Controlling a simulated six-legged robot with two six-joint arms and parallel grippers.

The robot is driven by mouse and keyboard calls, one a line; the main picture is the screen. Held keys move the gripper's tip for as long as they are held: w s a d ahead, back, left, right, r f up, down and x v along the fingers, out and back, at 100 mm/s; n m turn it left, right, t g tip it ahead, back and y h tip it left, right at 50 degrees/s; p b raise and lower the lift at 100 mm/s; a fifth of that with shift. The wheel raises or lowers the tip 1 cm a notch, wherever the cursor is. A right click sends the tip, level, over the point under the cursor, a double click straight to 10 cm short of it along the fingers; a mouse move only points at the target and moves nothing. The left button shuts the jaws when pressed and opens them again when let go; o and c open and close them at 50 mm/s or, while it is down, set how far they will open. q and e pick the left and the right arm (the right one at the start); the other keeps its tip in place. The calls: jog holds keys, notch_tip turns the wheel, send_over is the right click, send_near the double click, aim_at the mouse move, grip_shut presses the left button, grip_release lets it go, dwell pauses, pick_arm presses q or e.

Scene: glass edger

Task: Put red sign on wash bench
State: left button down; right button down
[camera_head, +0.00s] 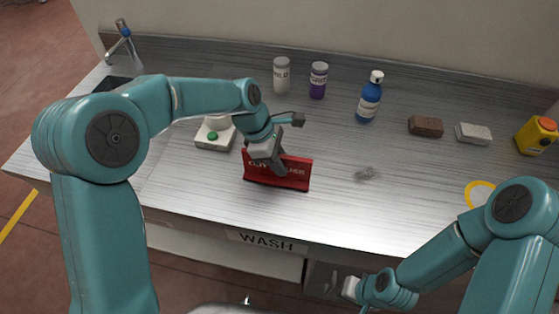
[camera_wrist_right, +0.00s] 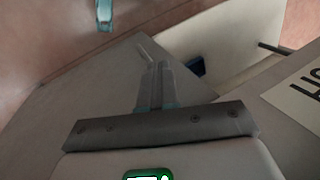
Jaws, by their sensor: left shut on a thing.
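The red sign (camera_head: 296,173) with pale lettering is on or just above the wash bench (camera_head: 220,195), near its front middle; I cannot tell whether it touches the top. My left gripper (camera_head: 279,168) reaches down over the sign and is shut on it, hiding part of the lettering. The bench has a grey streaked top and a "WASH" label (camera_head: 266,242) on its front edge. My right gripper (camera_head: 352,290) is low in front of the bench, away from the sign. In the right wrist view its fingers (camera_wrist_right: 155,85) show, but their gap is unclear.
A white block with a green button (camera_head: 213,136) sits left of the sign. Bottles stand behind: white (camera_head: 281,76), purple (camera_head: 318,80), blue (camera_head: 369,98). Brown (camera_head: 425,126) and grey (camera_head: 473,133) blocks and a yellow container (camera_head: 537,135) are at the right. A tap (camera_head: 124,42) stands back left.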

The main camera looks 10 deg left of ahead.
pick_arm(q)
jog(key=shift+w+f, duration=0.1)
jog(key=shift+f, duration=0.1)
jog(key=c, duration=1)
grip_release()
jog(key=shift+c, duration=0.2)
jog(key=shift+a+r, duration=0.1)
jog(key=shift+r, duration=0.25)
jog(key=v, duration=1.1)
jog(key=shift+a+r, duration=0.2)
jog(key=shift+r, duration=0.1)
